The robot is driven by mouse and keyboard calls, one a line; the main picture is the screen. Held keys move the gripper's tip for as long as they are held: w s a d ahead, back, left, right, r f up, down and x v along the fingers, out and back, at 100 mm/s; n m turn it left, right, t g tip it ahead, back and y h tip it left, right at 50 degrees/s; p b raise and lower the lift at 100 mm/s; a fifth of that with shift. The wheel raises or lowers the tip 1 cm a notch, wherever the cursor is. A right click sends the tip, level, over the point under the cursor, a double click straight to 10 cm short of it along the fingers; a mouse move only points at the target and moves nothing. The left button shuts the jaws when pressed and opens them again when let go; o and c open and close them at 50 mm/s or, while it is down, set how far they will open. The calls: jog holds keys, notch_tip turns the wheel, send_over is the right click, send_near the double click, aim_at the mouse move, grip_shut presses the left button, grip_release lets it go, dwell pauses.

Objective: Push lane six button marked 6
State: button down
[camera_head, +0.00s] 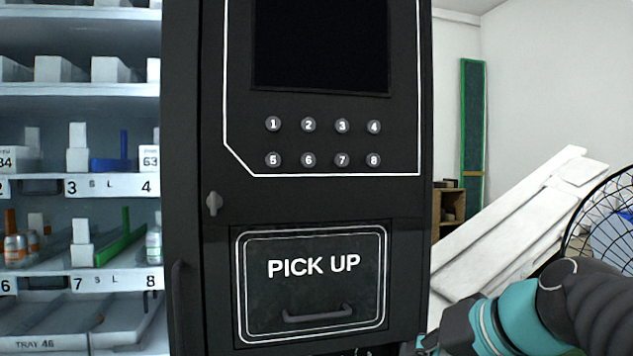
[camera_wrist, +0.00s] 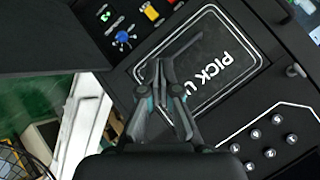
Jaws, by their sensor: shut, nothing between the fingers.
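The button marked 6 (camera_head: 308,160) is a small round grey button with a white numeral. It is second from left in the lower button row on the black vending panel, between button 5 (camera_head: 273,160) and button 7 (camera_head: 342,160). In the wrist view the panel is rotated, and by its place the same button (camera_wrist: 255,134) is at lower right, its digit too small to read surely. My gripper (camera_wrist: 161,66) is shut and empty, with the PICK UP door behind it, apart from the buttons. In the head view my arm is at lower right and the fingertips cannot be made out.
The PICK UP door (camera_head: 312,292) with its handle is below the buttons, and a dark screen (camera_head: 320,45) is above. Stocked shelves (camera_head: 80,186) are at far left. White boards (camera_head: 510,220) lean at right.

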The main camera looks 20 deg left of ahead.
aim_at(308, 160)
jog(key=w+a+r+n+y, duration=0.1)
jog(key=w+a+r+y, duration=0.2)
jog(key=r, duration=0.5)
jog(key=w+a+r+n+g+y, duration=0.1)
jog(key=w+a+r+y, duration=0.3)
jog(key=a+r, duration=0.3)
jog(key=w+a+r+y, duration=0.4)
jog(key=a+r, duration=0.1)
jog(key=r, duration=0.6)
jog(key=shift+a+n+g+y+b, duration=0.3)
jog(key=shift+a+n+b, duration=0.1)
jog(key=shift+w, duration=0.1)
jog(key=shift+w+a+p, duration=0.75)
jog(key=shift+w+p, duration=0.2)
jog(key=shift+w, duration=0.25)
jog(key=shift+w+a+p, duration=0.8)
jog(key=shift+w+p, duration=0.1)
jog(key=shift+w, duration=0.35)
jog(key=shift+w+a+p, duration=0.75)
jog(key=shift+w+p, duration=0.2)
jog(key=shift+w, duration=0.25)
jog(key=shift+w+a, duration=0.25)
jog(key=shift+w, duration=0.1)
